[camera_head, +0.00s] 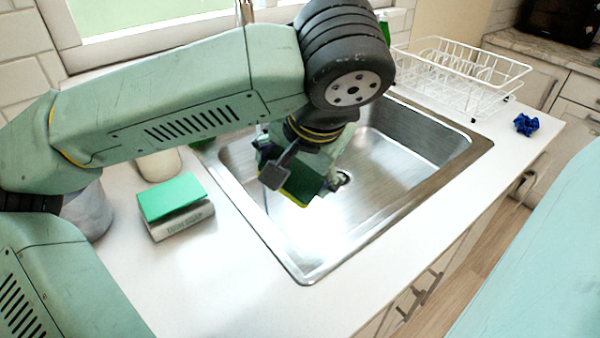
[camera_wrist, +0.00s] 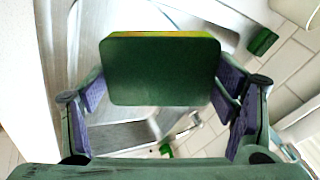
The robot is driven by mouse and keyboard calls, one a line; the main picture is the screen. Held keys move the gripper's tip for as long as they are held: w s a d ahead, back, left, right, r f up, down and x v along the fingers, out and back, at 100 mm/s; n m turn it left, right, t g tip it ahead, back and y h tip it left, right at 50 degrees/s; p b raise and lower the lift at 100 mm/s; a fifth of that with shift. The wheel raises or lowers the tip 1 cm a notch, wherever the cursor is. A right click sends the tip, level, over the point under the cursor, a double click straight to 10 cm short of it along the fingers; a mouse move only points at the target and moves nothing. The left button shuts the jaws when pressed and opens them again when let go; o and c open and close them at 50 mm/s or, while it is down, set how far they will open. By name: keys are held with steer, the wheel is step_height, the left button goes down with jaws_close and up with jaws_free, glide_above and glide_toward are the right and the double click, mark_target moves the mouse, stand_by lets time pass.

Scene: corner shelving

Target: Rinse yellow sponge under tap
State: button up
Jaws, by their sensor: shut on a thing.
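The yellow sponge (camera_head: 301,187) has a dark green scouring face and a yellow edge. My gripper (camera_head: 296,178) is shut on it and holds it over the left part of the steel sink (camera_head: 390,150). In the wrist view the sponge (camera_wrist: 160,70) sits between the two fingers of my gripper (camera_wrist: 160,90), green face toward the camera. The tap is mostly hidden behind my arm; a thin metal upright (camera_head: 246,12), perhaps part of it, shows at the top by the window. I cannot make out any running water.
A white wire dish rack (camera_head: 455,75) stands behind the sink at the right. A crumpled blue item (camera_head: 526,124) lies on the right counter. The front counter is clear.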

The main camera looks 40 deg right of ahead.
mark_target(293, 159)
steer(key=w+d+f, duration=0.2)
steer(key=w+d, duration=0.1)
steer(key=w, duration=0.7)
steer(key=shift+d+b, duration=0.4)
steer(key=shift+b, duration=0.05)
steer(key=shift+w+f, duration=0.1)
steer(key=shift+s+a+b, duration=0.1)
steer(key=shift+s+a, duration=0.35)
steer(key=shift+s, duration=0.8)
steer(key=shift+s+a+b, duration=0.1)
steer(key=shift+s+a, duration=0.4)
steer(key=shift+s, duration=0.75)
steer(key=shift+s+a+b, duration=0.1)
steer(key=shift+s+a, duration=0.35)
steer(key=shift+s, duration=0.8)
steer(key=shift+s+a+r+p, duration=0.25)
steer(key=shift+s+r+p, duration=0.25)
steer(key=shift+s+r, duration=0.15)
steer(key=shift+s+a+r+p, duration=0.25)
steer(key=shift+s+r+p, duration=0.25)
steer(key=shift+s+r, duration=0.15)
steer(key=shift+s+a+r+p, duration=0.25)
steer(key=shift+s+r+p, duration=0.3)
steer(key=shift+s, duration=0.1)
steer(key=shift+s+a+r, duration=0.15)
steer(key=shift+s, duration=0.25)
